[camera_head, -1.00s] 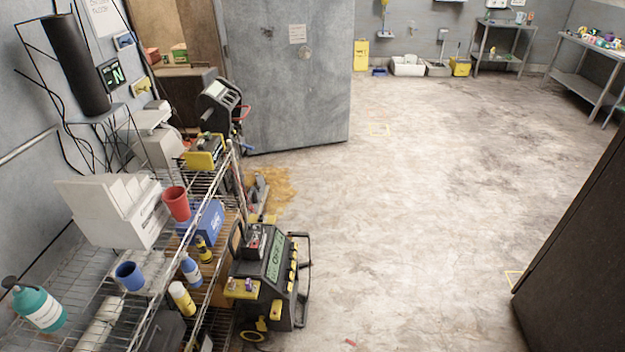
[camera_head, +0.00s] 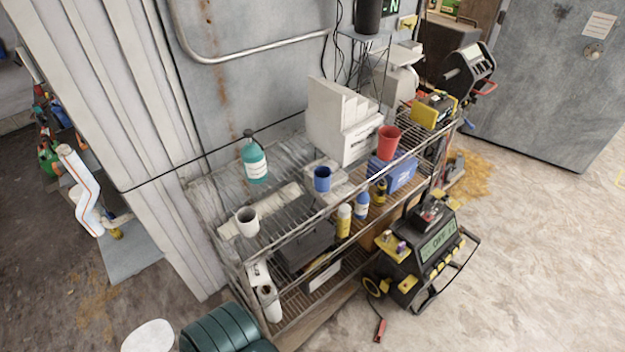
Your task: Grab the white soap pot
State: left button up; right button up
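A white pot (camera_head: 247,221) stands upright near the front left corner of the wire rack's (camera_head: 228,250) top shelf. It is the likely match for the white soap pot, but no label can be read on it. A teal pump bottle (camera_head: 254,163) with a white label and dark pump stands behind it. A blue cup (camera_head: 322,179) and a red cup (camera_head: 389,141) stand further right on the same shelf. Neither of my grippers shows in the head view.
A white box unit (camera_head: 345,125) sits at the back of the shelf. A black and yellow machine (camera_head: 425,250) stands on the floor right of the rack. A dark green rounded object (camera_head: 222,328) lies at the bottom. A ribbed wall (camera_head: 120,110) borders the rack's left.

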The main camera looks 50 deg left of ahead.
aim_at(246, 217)
jog(key=u, duration=2.15)
